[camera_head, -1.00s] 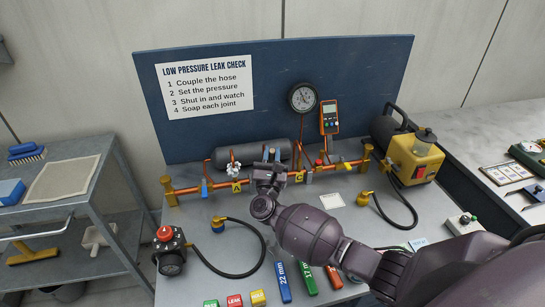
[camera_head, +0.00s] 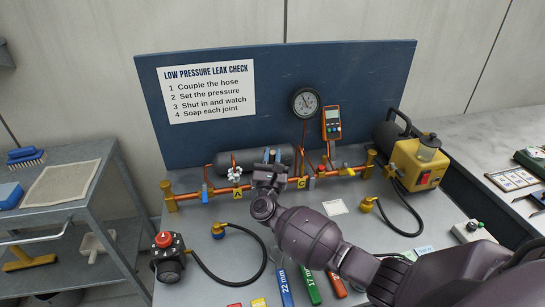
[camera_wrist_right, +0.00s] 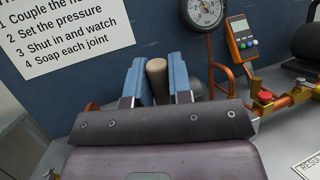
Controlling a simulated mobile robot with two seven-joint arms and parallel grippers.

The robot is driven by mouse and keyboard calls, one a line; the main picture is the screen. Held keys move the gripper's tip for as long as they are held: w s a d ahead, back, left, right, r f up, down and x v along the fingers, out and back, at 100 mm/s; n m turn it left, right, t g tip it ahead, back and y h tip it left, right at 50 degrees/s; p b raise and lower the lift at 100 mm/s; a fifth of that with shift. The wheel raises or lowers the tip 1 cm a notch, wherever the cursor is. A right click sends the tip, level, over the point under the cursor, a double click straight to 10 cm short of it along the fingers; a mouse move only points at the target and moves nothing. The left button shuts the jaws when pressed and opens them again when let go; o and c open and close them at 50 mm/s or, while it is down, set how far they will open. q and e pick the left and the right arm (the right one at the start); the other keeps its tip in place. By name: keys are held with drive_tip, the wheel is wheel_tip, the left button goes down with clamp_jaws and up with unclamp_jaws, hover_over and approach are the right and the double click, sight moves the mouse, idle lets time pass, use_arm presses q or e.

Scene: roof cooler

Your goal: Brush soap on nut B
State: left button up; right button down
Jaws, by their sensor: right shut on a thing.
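My right gripper (camera_head: 270,158) is over the middle of the copper pipe run, in front of the grey cylinder. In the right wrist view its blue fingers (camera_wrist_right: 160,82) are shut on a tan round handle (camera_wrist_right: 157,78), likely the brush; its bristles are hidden. Label A (camera_head: 237,194) is left of the gripper and label C (camera_head: 301,184) right of it. White foam (camera_head: 235,174) sits on the pipe at joint A. Nut B and its label are hidden behind my gripper, so I cannot tell whether the brush touches it. My left gripper is not in view.
A dial gauge (camera_head: 305,102) and an orange meter (camera_head: 331,123) are at the back panel (camera_head: 360,75). A yellow pump (camera_head: 418,165) stands right. A black hose (camera_head: 215,278) and a regulator (camera_head: 168,258) lie front left.

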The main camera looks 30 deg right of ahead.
drive_tip(key=shift+r, duration=0.1)
drive_tip(key=shift+s+a+r+p, duration=0.1)
drive_tip(key=shift+s+r+p, duration=0.3)
drive_tip(key=shift+r+p, duration=0.1)
drive_tip(key=s+r+p, duration=0.1)
drive_tip(key=s+r, duration=0.1)
drive_tip(key=s+a+r+p, duration=0.1)
drive_tip(key=s+p, duration=0.1)
drive_tip(key=shift+r+p, duration=0.3)
drive_tip(key=shift+r, duration=0.1)
idle(0.5)
